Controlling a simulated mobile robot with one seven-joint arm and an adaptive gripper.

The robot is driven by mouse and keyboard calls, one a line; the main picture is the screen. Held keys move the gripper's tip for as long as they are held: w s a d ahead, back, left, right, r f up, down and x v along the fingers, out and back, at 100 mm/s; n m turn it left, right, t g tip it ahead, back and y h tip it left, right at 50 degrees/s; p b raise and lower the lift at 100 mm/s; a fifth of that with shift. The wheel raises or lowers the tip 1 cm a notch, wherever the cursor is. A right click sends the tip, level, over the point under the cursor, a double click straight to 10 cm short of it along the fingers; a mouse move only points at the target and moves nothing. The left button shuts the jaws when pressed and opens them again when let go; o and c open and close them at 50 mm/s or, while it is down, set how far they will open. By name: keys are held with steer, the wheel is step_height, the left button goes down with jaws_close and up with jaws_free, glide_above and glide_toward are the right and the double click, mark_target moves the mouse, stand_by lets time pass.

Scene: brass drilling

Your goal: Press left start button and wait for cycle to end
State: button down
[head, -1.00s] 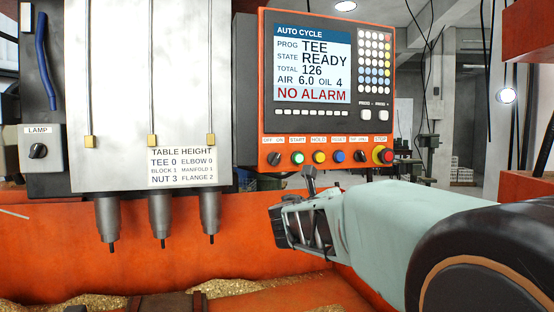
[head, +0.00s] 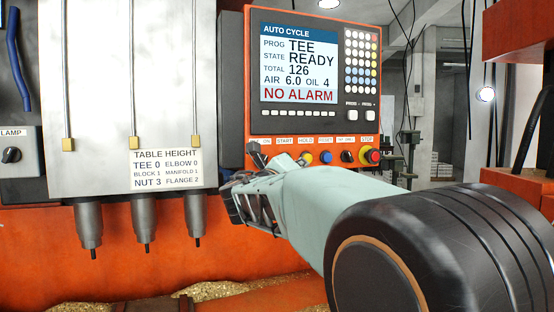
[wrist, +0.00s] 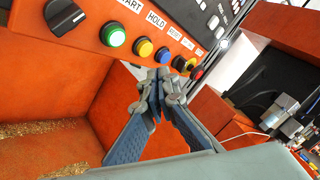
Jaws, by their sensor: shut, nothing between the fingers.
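The orange control panel (head: 387,122) has a row of controls along its lower edge. In the wrist view, the green start button (wrist: 114,35) shows at the left, next to a black knob (wrist: 64,17). In the head view, my gripper hides that button below the START label (head: 284,141). My gripper (head: 266,153) is shut and empty in front of the panel's lower left edge. In the wrist view its fingertips (wrist: 160,84) lie below and right of the green button, apart from it. The display (head: 298,62) reads AUTO CYCLE, TEE, READY, total 126, NO ALARM.
Yellow (wrist: 144,46) and blue (wrist: 162,55) buttons and a red stop button (head: 371,155) sit right of the start button. Several drill spindles (head: 145,225) hang at the left. Brass chips (wrist: 40,128) lie in the orange bed below.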

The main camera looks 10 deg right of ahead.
steer(key=w+a+p, duration=0.1)
steer(key=w+p, duration=0.2)
steer(key=w, duration=0.3)
steer(key=shift+w+a, duration=0.35)
steer(key=shift+a, duration=0.05)
steer(key=shift+w+p, duration=0.15)
steer(key=shift+p, duration=0.3)
stand_by(0.7)
steer(key=shift+w+a, duration=0.1)
steer(key=shift+w, duration=0.2)
